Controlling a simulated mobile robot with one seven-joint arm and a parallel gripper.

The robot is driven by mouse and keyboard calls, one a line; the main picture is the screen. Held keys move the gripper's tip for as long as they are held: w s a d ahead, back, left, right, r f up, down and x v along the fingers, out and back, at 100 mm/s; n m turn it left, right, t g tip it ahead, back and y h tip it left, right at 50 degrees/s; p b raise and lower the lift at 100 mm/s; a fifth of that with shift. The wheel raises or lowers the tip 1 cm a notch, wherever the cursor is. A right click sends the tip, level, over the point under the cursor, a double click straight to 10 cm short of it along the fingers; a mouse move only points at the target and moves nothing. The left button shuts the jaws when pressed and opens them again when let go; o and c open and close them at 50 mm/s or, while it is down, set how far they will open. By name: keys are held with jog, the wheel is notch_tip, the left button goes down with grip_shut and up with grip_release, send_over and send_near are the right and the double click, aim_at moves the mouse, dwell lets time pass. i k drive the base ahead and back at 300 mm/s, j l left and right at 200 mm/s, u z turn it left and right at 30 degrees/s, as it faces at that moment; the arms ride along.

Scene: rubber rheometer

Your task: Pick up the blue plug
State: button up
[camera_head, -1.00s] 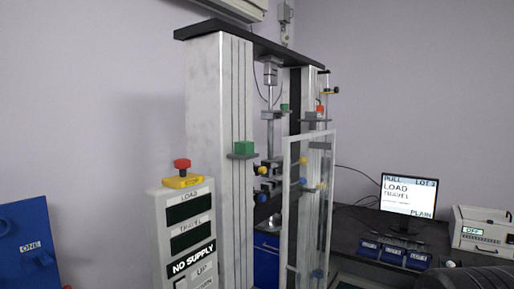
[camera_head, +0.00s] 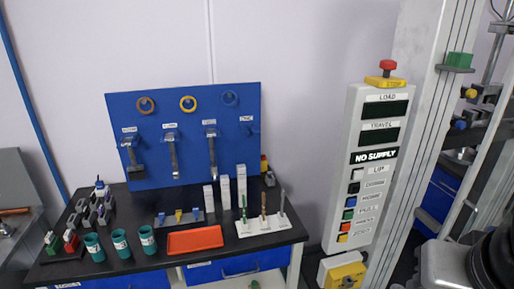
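A small blue piece (camera_head: 195,213) that may be the blue plug stands at the right end of a low holder on the black bench. A yellow piece (camera_head: 178,215) stands beside it, and a grey-blue piece (camera_head: 160,218) is at the left end. They are too small to tell their exact shape. Nothing touches the blue piece from above. My gripper is not in view; only a dark part of my arm shows at the bottom right corner.
A red-orange tray (camera_head: 195,240) lies in front of the holder. Teal cups (camera_head: 121,244) stand to its left, a white rack of upright rods (camera_head: 262,222) to its right. A blue tool board (camera_head: 188,140) rises behind. The control panel (camera_head: 368,165) stands right of the bench.

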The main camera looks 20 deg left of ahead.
aim_at(100, 185)
jog(key=u, duration=1.8)
jog(key=i+j+u, duration=0.1)
jog(key=u, duration=0.15)
jog(key=i+j+z, duration=0.1)
jog(key=i+j, duration=0.15)
jog(key=i+j+z, duration=0.25)
jog(key=i+j, duration=0.15)
jog(key=j, duration=0.2)
jog(key=i+j+z, duration=0.2)
jog(key=i+j, duration=0.15)
jog(key=j, duration=0.3)
jog(key=i+j+z, duration=0.1)
jog(key=j, duration=0.25)
jog(key=i+j+z, duration=0.15)
jog(key=j, duration=0.2)
jog(key=i+j+z, duration=0.1)
jog(key=j, duration=0.3)
jog(key=i, duration=0.1)
